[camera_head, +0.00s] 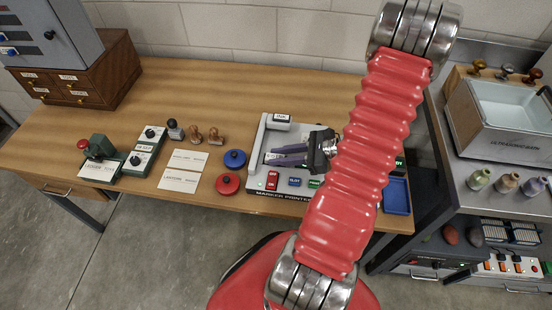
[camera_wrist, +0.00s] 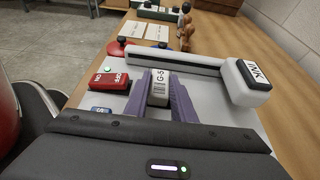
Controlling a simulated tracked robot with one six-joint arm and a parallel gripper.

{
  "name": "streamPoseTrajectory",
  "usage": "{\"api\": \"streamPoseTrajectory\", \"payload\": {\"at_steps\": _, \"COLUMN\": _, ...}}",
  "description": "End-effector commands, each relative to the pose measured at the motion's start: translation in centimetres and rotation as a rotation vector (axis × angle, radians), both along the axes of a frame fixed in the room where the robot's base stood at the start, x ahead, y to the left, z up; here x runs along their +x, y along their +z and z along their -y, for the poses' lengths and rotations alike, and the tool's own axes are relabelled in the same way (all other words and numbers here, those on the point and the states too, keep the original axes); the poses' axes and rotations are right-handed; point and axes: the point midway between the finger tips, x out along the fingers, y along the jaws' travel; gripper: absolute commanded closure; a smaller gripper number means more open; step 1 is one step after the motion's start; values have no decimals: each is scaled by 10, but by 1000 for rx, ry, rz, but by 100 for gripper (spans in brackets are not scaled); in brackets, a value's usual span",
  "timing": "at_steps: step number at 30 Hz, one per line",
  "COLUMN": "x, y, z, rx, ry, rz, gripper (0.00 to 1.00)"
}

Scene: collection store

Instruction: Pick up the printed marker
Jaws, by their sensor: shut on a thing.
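My gripper (camera_wrist: 160,98) has two purple fingers, shut on a small white marker (camera_wrist: 160,84) that reads "G-5" and has a barcode-like print. In the wrist view the marker sits between the fingertips over the pale bed of the marker printer; I cannot tell whether it still touches the bed. In the head view my gripper (camera_head: 282,155) reaches in from the right, low over the marker printer (camera_head: 258,179), and the marker cannot be made out. The printer has a white block labelled "INK" (camera_wrist: 252,83), a red button (camera_wrist: 108,80) and blue and green buttons in front.
A red round pad (camera_head: 228,183) and a blue one (camera_head: 235,158) lie left of the printer. White cards (camera_head: 180,181), stamps (camera_head: 195,134) and green devices (camera_head: 146,150) stand further left. A blue tray (camera_head: 397,195) is at the right.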

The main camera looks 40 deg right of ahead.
Motion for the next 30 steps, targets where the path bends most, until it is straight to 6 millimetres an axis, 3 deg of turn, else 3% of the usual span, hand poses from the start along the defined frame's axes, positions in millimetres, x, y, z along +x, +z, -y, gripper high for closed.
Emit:
{"api": "streamPoseTrajectory", "payload": {"at_steps": 11, "x": 0, "y": 18, "z": 0, "rx": -2, "ry": 0, "rz": 2, "gripper": 100}}
{"api": "streamPoseTrajectory", "payload": {"at_steps": 30, "x": 0, "y": 95, "z": 0, "rx": -2, "ry": 0, "rz": 1, "gripper": 100}}
